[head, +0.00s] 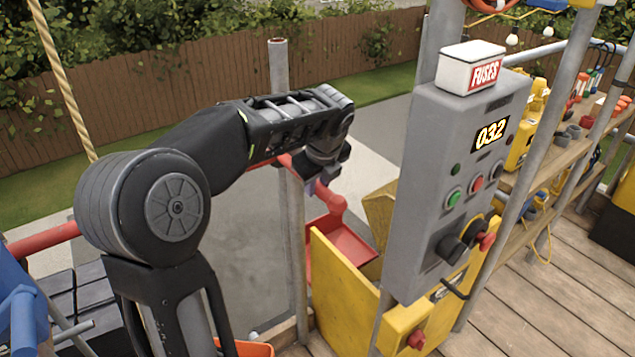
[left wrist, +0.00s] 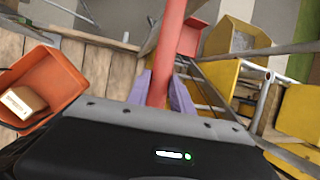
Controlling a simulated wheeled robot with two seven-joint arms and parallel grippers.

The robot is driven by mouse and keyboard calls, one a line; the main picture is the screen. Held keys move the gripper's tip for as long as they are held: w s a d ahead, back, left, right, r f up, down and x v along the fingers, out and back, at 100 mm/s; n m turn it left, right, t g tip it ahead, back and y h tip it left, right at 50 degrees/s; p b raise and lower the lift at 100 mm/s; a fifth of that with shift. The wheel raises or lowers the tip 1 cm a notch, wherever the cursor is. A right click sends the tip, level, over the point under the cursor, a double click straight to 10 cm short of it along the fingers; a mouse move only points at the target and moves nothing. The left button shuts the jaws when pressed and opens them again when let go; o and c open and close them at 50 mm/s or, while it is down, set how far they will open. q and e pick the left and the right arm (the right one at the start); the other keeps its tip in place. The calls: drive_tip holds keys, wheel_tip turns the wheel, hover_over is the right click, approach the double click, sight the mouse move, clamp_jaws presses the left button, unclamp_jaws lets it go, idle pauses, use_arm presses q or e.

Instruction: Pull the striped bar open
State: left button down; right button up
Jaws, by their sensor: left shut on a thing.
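The bar (head: 331,196) looks red where it shows, with no stripes that I can make out. It crosses the gap in the railing beside an upright grey post (head: 292,235). In the left wrist view the bar (left wrist: 168,50) runs between the purple fingers of my left gripper (left wrist: 159,92). The fingers are closed around it. In the head view my left gripper (head: 318,184) is at the bar, partly hidden under my wrist. My right gripper is in neither view.
A grey control box (head: 455,190) showing 032 stands right of the bar. A yellow panel (head: 342,290) and a red tray (head: 340,245) are just below. An orange bin (left wrist: 62,78) holding a small box is left in the wrist view. Wooden decking (head: 560,270) is clear at right.

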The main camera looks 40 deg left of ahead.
use_arm(q)
drive_tip(key=shift+s, duration=0.1)
idle(0.6)
drive_tip(key=s+a+m+t+h+p, duration=0.1)
drive_tip(key=s+a+m, duration=0.2)
drive_tip(key=s, duration=0.3)
drive_tip(key=shift+a+m+h, duration=0.2)
drive_tip(key=shift+m+h, duration=0.1)
drive_tip(key=shift+m, duration=0.5)
drive_tip(key=c, duration=1.1)
unclamp_jaws()
drive_tip(key=shift+v, duration=3.9)
drive_tip(key=shift+c, duration=0.2)
